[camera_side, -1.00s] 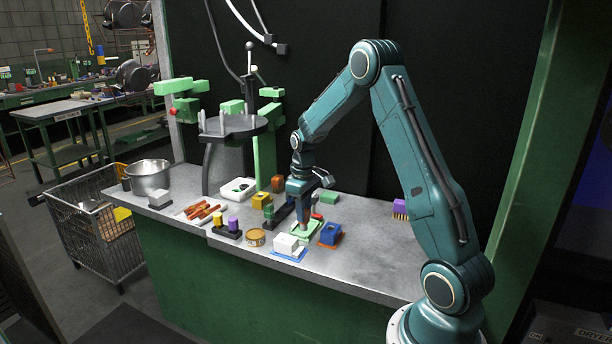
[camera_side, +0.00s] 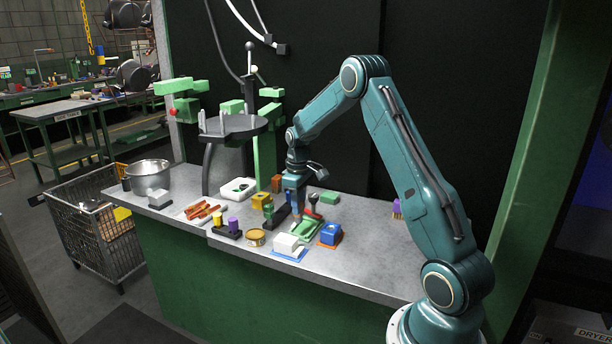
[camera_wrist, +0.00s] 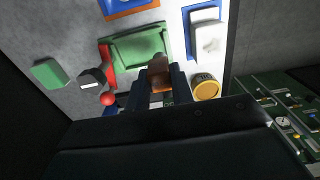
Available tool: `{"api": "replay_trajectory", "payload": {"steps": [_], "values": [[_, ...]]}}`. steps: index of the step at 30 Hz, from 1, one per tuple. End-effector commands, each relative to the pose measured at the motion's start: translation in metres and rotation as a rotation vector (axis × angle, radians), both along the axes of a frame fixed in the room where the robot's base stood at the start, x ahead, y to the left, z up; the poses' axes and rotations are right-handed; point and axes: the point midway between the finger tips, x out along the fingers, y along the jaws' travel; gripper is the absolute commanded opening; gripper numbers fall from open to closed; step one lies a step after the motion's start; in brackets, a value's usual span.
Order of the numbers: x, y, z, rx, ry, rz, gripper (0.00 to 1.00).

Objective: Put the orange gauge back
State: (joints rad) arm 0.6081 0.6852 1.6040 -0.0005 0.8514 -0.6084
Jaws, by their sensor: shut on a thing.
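My gripper (camera_wrist: 160,88) is shut on the orange gauge (camera_wrist: 158,76), a small orange-brown block between the two fingers in the wrist view. In the side view my gripper (camera_side: 297,212) points down at the back left edge of a green tray (camera_side: 308,231); the gauge is too small there to make out clearly. In the wrist view the gauge's far end overlaps the edge of the green tray (camera_wrist: 148,37). I cannot tell whether it touches the tray.
A dark holder (camera_side: 230,231) stands left.

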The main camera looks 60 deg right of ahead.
Motion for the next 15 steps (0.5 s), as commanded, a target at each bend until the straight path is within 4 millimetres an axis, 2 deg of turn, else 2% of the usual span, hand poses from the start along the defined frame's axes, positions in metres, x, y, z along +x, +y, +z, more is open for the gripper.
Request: {"api": "replay_trajectory", "payload": {"steps": [15], "values": [[0.046,-0.032,-0.001,0.0,0.0,0.0,0.0]]}}
